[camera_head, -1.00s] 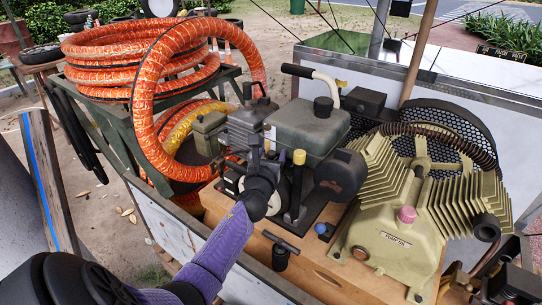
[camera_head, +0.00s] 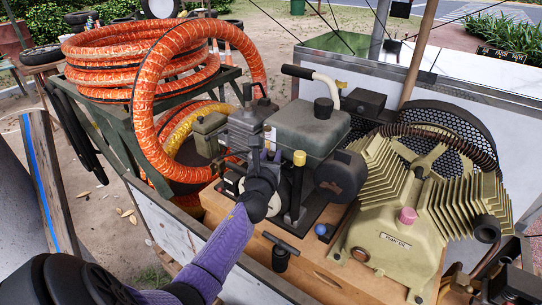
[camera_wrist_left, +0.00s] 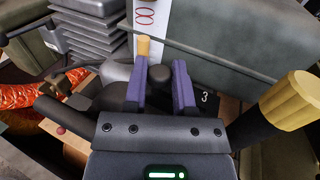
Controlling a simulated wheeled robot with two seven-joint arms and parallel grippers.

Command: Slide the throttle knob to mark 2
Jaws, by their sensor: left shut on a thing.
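My left gripper (camera_head: 268,158) reaches in from the left at the front of the small engine (camera_head: 311,127). In the left wrist view its two purple fingers (camera_wrist_left: 161,90) stand either side of a dark rounded knob (camera_wrist_left: 160,74), which looks like the throttle knob, and are shut on it. A plate with the number 3 (camera_wrist_left: 205,97) shows just right of the fingers. Mark 2 is not visible. In the head view the gripper and wrist hide the knob.
A post with a yellow cap (camera_head: 299,158) stands close right of the gripper, large in the wrist view (camera_wrist_left: 290,101). A black T-handle (camera_head: 281,248) stands in front. An orange hose coil (camera_head: 140,65) lies left, and the ribbed compressor (camera_head: 400,215) right.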

